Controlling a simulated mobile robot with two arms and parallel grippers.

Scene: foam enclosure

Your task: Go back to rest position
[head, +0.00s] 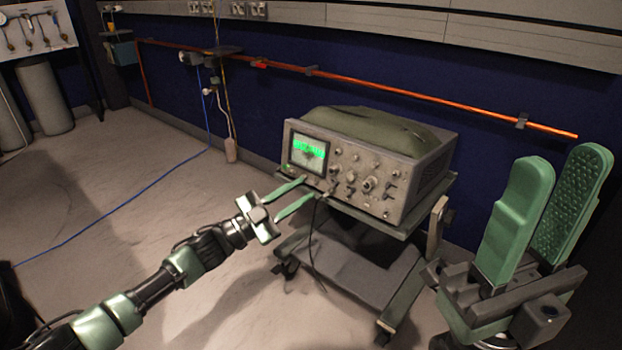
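My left gripper (309,187) reaches in from the lower left. Its two green fingers are apart, with nothing visible between them. Their tips overlap the lower left front of the oscilloscope in the picture; I cannot tell whether they touch it. My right gripper (562,165) stands large and close at the right edge, fingers pointing up. Its fingers are apart and empty, and a bumpy pad shows on one of them. The oscilloscope (399,188) has a lit green screen and several knobs, and sits on a small cart (377,285).
A folded green cloth-like cover (365,128) lies on the oscilloscope. A dark cable hangs from its front. An orange pipe (400,93) runs along the blue wall. A blue cable (125,202) crosses the floor. The floor at left is mostly open. Grey cylinders (45,98) stand far left.

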